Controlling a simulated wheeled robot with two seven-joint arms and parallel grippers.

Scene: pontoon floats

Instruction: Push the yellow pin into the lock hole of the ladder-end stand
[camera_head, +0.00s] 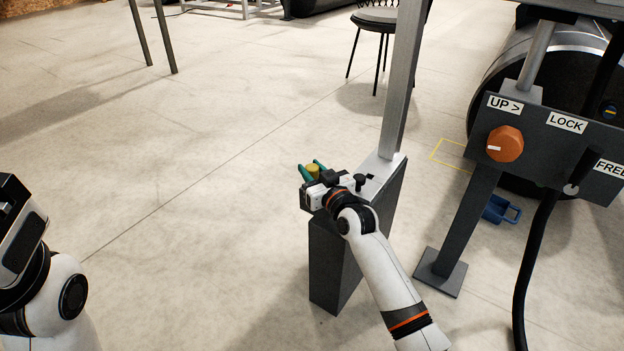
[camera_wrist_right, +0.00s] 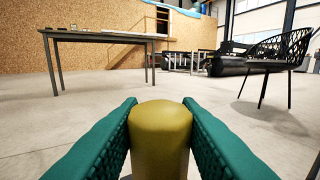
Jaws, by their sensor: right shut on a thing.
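The yellow pin (camera_head: 313,169) is between the green fingers of my right gripper (camera_head: 313,172), above the left end of a dark grey stand. The right wrist view shows the pin's rounded top (camera_wrist_right: 161,118) upright, with a green finger pressed on each side. The stand (camera_head: 330,262) is a tall dark box with a pale top and a silver post (camera_head: 398,90) at its far end. I take it for the ladder-end stand. Its lock hole and the pin's lower end are hidden, so I cannot tell whether the pin is in the hole.
A black knob (camera_head: 360,179) stands on the stand's top, close beside my right wrist. To the right is a control panel (camera_head: 545,139) with an orange dial (camera_head: 505,144) and labels. A blue object (camera_head: 500,209) lies behind its leg. The floor left of the stand is clear.

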